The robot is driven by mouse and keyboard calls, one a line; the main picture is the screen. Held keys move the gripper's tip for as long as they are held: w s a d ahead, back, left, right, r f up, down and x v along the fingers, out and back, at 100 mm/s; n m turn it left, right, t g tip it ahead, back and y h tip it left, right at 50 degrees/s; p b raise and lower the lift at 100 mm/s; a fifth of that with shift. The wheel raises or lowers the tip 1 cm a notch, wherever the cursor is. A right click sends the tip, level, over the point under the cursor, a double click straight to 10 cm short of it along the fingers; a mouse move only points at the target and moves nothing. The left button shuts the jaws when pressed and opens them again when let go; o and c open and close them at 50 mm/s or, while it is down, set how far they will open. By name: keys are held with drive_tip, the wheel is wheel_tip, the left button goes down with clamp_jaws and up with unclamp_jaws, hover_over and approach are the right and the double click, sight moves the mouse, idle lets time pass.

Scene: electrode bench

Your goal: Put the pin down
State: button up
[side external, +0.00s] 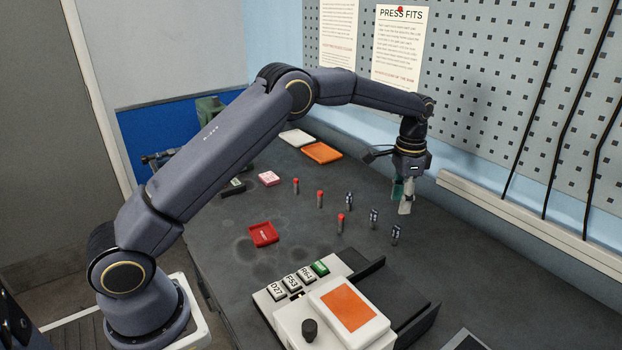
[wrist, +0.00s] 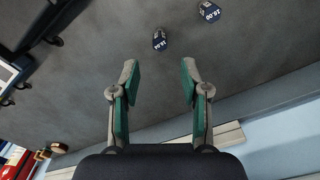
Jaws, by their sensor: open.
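My gripper (side external: 404,204) hangs over the right side of the bench, its fingers pointing down. In the wrist view my gripper (wrist: 160,70) is open, with nothing between its green pads. Several small pins stand upright on the bench. A dark-topped pin (side external: 349,198), another dark-topped pin (side external: 374,215) and a third (side external: 395,234) stand left of and nearer than my gripper. Red-topped pins (side external: 320,197) stand farther left. In the wrist view a blue labelled pin top (wrist: 159,41) lies just beyond the fingertips, apart from them, with a second blue top (wrist: 207,11) farther off.
A red tray (side external: 263,234) lies mid-bench. A device with an orange panel (side external: 349,304) and labelled keys (side external: 291,283) stands at the front. Orange (side external: 322,153) and pink (side external: 268,178) items lie farther back. A pale rail (side external: 530,227) runs along the wall behind my gripper.

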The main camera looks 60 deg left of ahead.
drive_tip(key=s+a+r+n+t, duration=0.2)
drive_tip(key=s+r, duration=1.1)
drive_tip(key=r, duration=0.3)
drive_tip(key=s+f+n+t, duration=0.2)
drive_tip(key=s+n+t, duration=0.1)
drive_tip(key=s, duration=1.9)
drive_tip(key=shift+s+a+n+t, duration=0.3)
drive_tip(key=shift+a+n, duration=0.1)
drive_tip(key=shift+n, duration=0.1)
